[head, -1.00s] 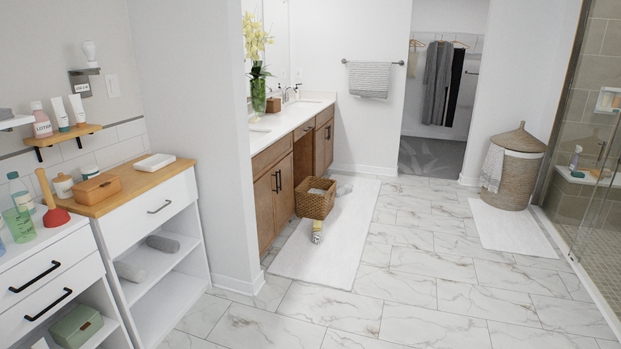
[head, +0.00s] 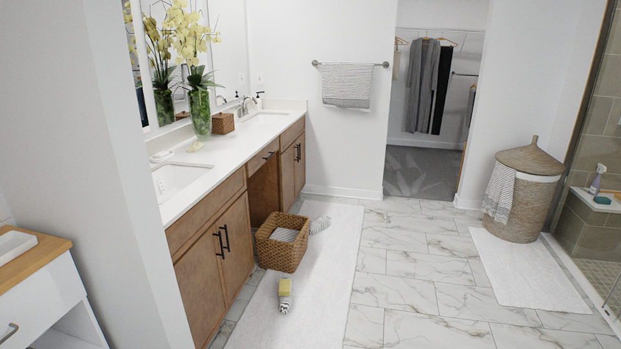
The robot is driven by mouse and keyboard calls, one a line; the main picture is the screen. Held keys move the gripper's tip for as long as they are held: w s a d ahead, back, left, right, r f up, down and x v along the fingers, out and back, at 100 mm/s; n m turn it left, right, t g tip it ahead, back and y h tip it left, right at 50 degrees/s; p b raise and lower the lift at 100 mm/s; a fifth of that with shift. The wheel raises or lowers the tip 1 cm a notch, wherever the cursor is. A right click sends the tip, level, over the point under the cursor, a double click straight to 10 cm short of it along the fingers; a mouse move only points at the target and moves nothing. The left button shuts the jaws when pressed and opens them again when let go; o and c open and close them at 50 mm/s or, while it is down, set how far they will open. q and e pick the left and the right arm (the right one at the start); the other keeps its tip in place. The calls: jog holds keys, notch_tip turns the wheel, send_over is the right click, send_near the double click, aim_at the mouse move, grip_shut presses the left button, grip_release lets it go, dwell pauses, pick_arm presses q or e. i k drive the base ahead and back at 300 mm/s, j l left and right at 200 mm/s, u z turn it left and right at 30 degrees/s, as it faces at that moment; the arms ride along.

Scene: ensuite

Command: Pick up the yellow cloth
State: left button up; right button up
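A small yellow item (head: 285,286), which looks like the yellow cloth, lies on the long white mat just in front of a wicker basket. Its lower end (head: 284,303) shows black and white stripes; I cannot tell whether that is the same piece or a second one. The wicker basket (head: 282,252) stands behind it by the vanity, with pale striped fabric (head: 284,235) inside. Neither of my grippers is in view.
A wooden vanity (head: 212,250) runs along the left, past a wall end (head: 135,170) and a white cabinet (head: 45,310). The long white mat (head: 325,270) and marble floor (head: 400,290) are open ahead. A hamper (head: 525,190) stands at the right.

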aim_at(285, 285)
jog(key=i+l, duration=0.1)
jog(key=i, duration=2.05)
jog(key=j+u, duration=0.05)
jog(key=j, duration=0.05)
